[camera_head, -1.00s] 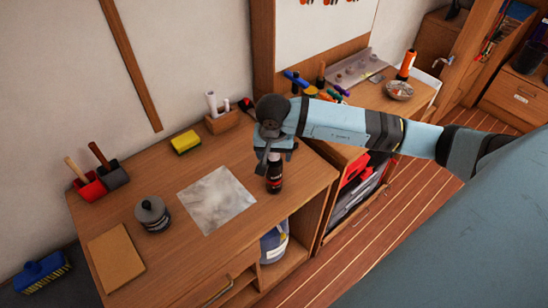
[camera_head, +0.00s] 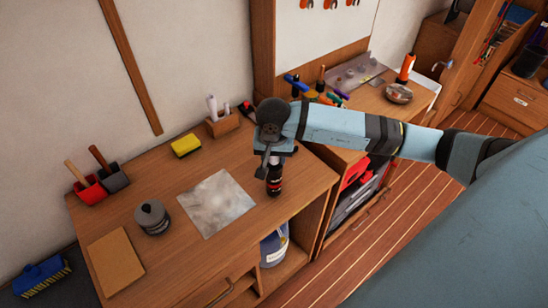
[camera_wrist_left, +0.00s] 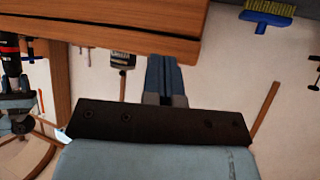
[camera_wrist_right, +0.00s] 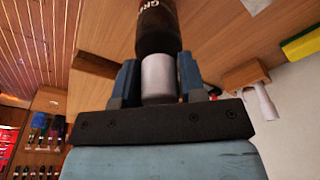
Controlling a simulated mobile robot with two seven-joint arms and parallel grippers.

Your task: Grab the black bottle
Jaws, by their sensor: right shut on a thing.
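The black bottle (camera_head: 274,182) stands upright near the front right edge of the wooden workbench (camera_head: 160,255). My right gripper (camera_head: 274,156) is above it, with its fingers around the bottle's top. In the right wrist view the silver-grey cap (camera_wrist_right: 158,78) is between the two blue fingers of my right gripper (camera_wrist_right: 158,70), and the dark body (camera_wrist_right: 158,28) with pale lettering extends beyond them. My left gripper (camera_wrist_left: 165,78) shows only in the left wrist view, fingers together and empty, near a wooden edge.
A grey cloth or sheet (camera_head: 215,203) lies left of the bottle. A lidded dark jar (camera_head: 152,218), a yellow sponge (camera_head: 186,146), a brown board (camera_head: 115,262) and a wooden holder (camera_head: 222,123) are also on the bench. A second, cluttered bench stands to the right.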

